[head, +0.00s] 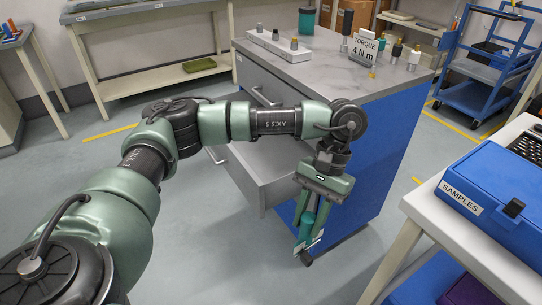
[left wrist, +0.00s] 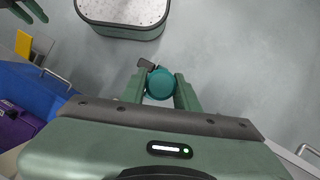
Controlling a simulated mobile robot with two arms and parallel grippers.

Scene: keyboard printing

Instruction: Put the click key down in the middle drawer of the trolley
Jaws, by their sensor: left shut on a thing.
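My left gripper (head: 306,246) points down and is shut on the click key (head: 321,216), which has a teal handle. In the left wrist view the handle's round teal end (left wrist: 160,84) sits between the fingers, with a dark piece beside it. In the head view the gripper and key hang in front of the trolley's blue side (head: 375,150), right of an open grey drawer (head: 273,168) below the shut top drawer (head: 262,88). The drawer's inside is mostly hidden by my arm. Dark green parts at the left wrist view's upper left may be my right gripper; their state is unclear.
The trolley top (head: 330,68) holds a white rack, a torque sign (head: 364,50) and small tools. At the right, a white table bears a blue samples case (head: 500,190). A blue cart (head: 485,70) stands behind. Floor is clear before the trolley.

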